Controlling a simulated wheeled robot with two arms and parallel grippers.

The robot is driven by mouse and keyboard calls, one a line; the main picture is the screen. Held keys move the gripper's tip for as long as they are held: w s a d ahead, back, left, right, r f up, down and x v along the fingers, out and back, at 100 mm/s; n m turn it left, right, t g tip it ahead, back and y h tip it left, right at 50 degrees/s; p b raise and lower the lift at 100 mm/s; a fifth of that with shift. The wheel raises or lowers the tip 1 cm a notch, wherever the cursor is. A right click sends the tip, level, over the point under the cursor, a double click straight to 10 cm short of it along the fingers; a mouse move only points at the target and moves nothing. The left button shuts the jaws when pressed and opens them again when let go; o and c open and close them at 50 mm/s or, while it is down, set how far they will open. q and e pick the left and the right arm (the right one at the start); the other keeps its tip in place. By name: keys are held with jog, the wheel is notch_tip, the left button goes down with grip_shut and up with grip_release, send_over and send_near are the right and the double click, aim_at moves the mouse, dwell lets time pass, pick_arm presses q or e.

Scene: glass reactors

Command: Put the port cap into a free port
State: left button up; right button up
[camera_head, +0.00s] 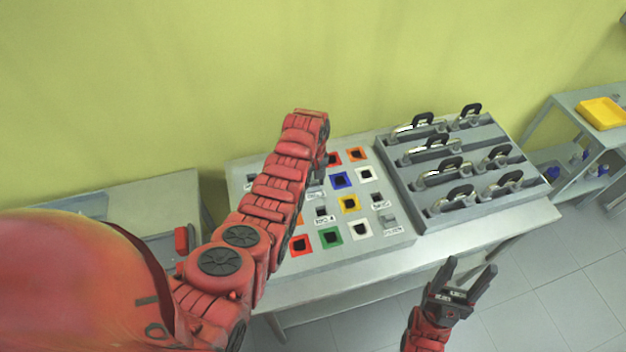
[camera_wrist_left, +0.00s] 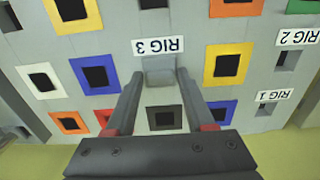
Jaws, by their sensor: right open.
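The port cap (camera_wrist_left: 160,72) is a small grey block at the port labelled RIG 3, between the fingertips of my left gripper (camera_wrist_left: 160,78) in the left wrist view. The fingers lie along its two sides. I cannot tell whether it is seated in the port or just above it. In the head view my left arm hides the cap and most of that gripper. The port panel (camera_head: 405,243) has square dark openings with coloured frames, among them blue (camera_head: 340,180), green (camera_head: 331,237) and yellow (camera_head: 349,204). My right gripper (camera_head: 471,268) is open and empty, in front of the table.
A grey rack (camera_head: 425,215) with several black-handled pieces stands right of the panel. A side table at the far right carries a yellow tray (camera_head: 602,113). A lower grey bench (camera_head: 150,200) stands at the left. The floor at the front right is clear.

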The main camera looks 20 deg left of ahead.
pick_arm(q)
jog(key=o, duration=0.5)
jog(key=shift+f, duration=0.1)
jog(key=shift+r, duration=0.4)
notch_tip(320, 180, up, 4)
jog(key=shift+w+f+b, duration=0.1)
jog(key=shift+f+b, duration=0.1)
jog(key=shift+b, duration=0.85)
notch_tip(320, 180, up, 3)
jog(key=shift+f, duration=0.15)
notch_tip(320, 180, up, 10)
jog(key=p, duration=0.9)
jog(key=shift+r, duration=0.2)
